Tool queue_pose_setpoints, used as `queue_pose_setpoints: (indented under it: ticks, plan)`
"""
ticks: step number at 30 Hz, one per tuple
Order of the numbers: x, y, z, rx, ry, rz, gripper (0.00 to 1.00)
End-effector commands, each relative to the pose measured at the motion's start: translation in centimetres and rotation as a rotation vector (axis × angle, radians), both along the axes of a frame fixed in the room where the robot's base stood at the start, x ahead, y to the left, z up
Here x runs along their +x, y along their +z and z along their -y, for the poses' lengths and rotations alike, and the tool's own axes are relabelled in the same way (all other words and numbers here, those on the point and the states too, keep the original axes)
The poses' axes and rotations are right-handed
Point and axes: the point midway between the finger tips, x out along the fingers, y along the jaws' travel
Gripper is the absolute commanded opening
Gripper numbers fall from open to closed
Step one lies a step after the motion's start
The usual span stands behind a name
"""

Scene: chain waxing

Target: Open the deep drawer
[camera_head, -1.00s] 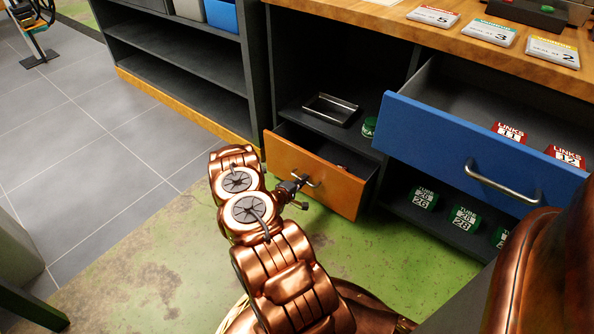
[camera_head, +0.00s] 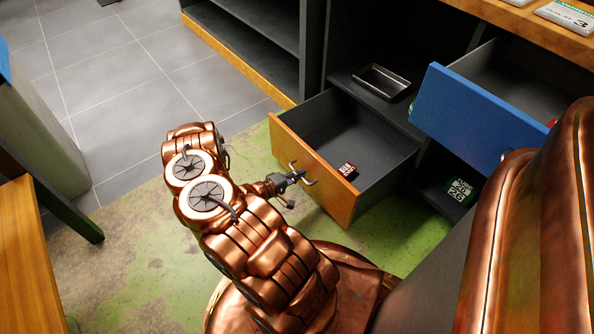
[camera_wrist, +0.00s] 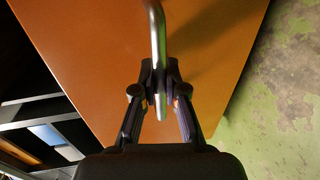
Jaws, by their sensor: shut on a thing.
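The orange-fronted deep drawer (camera_head: 325,182) stands well out from the lower part of the dark cabinet. Its inside is visible, with a small red labelled item (camera_head: 347,170) on its floor. My gripper (camera_head: 300,175) is at the drawer's front, shut on the metal handle (camera_head: 305,176). In the wrist view the handle (camera_wrist: 154,40) runs down between the two fingers of my gripper (camera_wrist: 158,95), against the orange front (camera_wrist: 95,60).
A blue drawer (camera_head: 462,120) stands open to the upper right, with a green labelled box (camera_head: 460,191) below it. A metal tray (camera_head: 382,82) lies on the shelf behind the orange drawer. A wooden-topped table (camera_head: 22,255) is at the left. Green floor lies in front.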

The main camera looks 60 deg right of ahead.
Motion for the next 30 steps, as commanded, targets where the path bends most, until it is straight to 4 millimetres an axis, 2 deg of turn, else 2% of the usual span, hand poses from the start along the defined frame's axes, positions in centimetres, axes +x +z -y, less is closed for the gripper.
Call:
queue_pose_setpoints:
  ticks: [15,16,23,30]
  plan:
    - [-0.12,0.02,-0.39,0.0,-0.012,0.002,0.0]
    - [-0.11,0.03,-0.39,0.0,-0.012,0.002,0.12]
    - [-0.14,0.01,-0.4,0.001,-0.012,0.001,0.36]
    - [-0.16,0.0,-0.4,0.001,-0.012,0.001,0.37]
